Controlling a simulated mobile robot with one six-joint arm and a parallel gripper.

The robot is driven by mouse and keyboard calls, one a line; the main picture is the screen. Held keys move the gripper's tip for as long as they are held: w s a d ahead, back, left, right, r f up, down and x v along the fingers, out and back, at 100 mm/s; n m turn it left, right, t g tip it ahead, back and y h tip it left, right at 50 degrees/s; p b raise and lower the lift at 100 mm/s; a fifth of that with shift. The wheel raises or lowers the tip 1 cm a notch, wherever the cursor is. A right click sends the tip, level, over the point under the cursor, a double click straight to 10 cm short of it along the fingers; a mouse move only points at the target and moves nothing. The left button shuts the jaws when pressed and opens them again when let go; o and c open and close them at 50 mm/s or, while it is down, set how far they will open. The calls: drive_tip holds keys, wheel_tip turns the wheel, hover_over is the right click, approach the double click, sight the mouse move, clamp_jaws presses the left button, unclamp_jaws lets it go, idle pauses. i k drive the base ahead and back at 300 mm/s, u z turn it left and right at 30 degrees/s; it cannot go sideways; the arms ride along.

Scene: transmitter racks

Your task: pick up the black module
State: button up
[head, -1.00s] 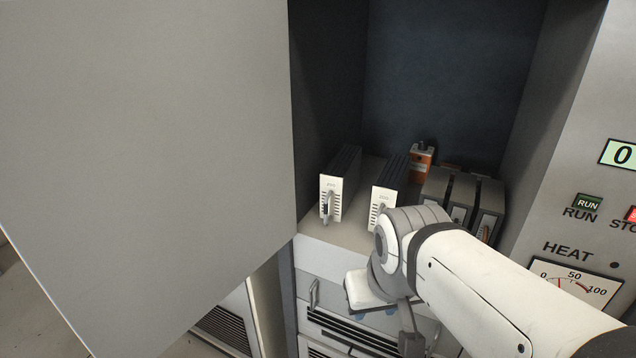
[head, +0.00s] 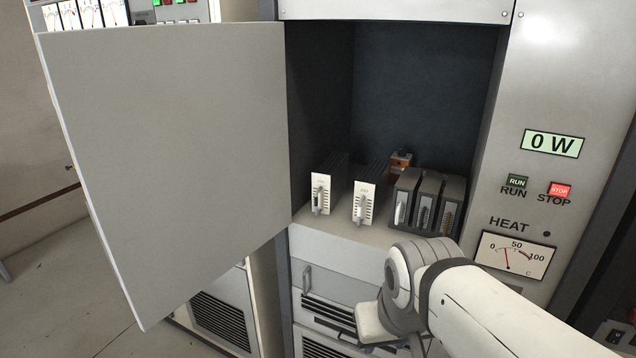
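My arm's end is in front of the cabinet, below the shelf edge and apart from the modules. My gripper (head: 372,326) is mostly hidden by my wrist, and its fingers do not show clearly.
Two white-fronted modules with dark finned bodies, left (head: 322,195) and right (head: 364,202), stand further left. An orange-brown module (head: 400,165) is behind. The open grey door (head: 170,150) blocks the left side. The shelf's front strip (head: 335,226) is bare.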

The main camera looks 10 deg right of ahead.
sight(329, 180)
drive_tip(key=z, duration=0.1)
drive_tip(key=i, duration=0.9)
drive_tip(key=u, duration=0.1)
